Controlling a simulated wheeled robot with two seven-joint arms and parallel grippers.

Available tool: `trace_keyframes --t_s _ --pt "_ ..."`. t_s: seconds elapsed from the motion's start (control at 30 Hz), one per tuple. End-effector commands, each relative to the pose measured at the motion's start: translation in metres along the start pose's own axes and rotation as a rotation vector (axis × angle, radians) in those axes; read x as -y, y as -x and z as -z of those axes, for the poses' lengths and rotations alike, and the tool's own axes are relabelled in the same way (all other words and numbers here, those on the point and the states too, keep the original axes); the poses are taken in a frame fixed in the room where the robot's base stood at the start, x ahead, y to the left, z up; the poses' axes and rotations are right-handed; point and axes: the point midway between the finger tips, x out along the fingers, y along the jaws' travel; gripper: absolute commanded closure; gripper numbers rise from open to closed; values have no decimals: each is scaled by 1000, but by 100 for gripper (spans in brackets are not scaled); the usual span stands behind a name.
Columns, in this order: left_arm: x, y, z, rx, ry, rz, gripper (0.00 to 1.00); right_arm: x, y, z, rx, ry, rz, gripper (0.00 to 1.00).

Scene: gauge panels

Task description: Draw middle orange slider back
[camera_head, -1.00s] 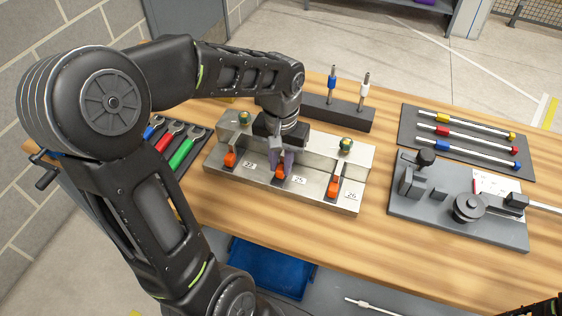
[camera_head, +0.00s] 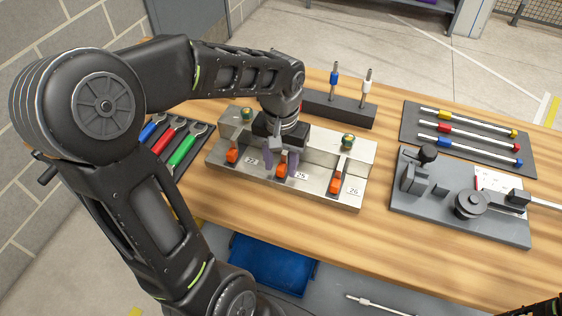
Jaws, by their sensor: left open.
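The metal gauge panel (camera_head: 317,196) lies on the wooden table and has three orange sliders in slots. The middle orange slider (camera_head: 281,171) is at the near part of its slot, beside a numbered label. My left gripper (camera_head: 281,160) points down over the middle slot. Its fingers are apart, one on each side of the middle slider; whether they touch it I cannot tell. The gripper hides the far part of the middle slot.
Wrenches (camera_head: 180,148) lie left of the panel. A dark block (camera_head: 340,108) with upright pins stands behind it. A grey fixture (camera_head: 460,205) and a mat with coloured rods (camera_head: 468,142) lie to the right. A blue tray (camera_head: 270,262) is below the table's front edge.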

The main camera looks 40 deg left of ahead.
Motion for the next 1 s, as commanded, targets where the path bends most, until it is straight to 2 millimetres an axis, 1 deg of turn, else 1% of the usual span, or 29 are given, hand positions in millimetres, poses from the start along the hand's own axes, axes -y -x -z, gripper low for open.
trace_keyframes --t_s 0.17,0.27,0.37,0.6,0.7,0.83,1.0 --pt "0 1 0 -2 0 0 58 0 0 0 0 0 0 64" --pt "0 6 1 -4 0 0 58 0 -1 0 0 0 0 64" --pt "0 17 1 -5 1 -1 58 -1 -2 0 0 0 0 64" --pt "0 57 1 -5 1 -1 58 -2 -5 1 -1 1 2 64" --pt "0 70 1 -3 1 -1 58 -2 -6 1 -2 1 2 64" --pt "0 77 0 0 0 -1 58 -2 -6 1 -2 1 2 64" --pt "0 78 0 0 0 0 58 -2 -6 1 -2 1 2 64"
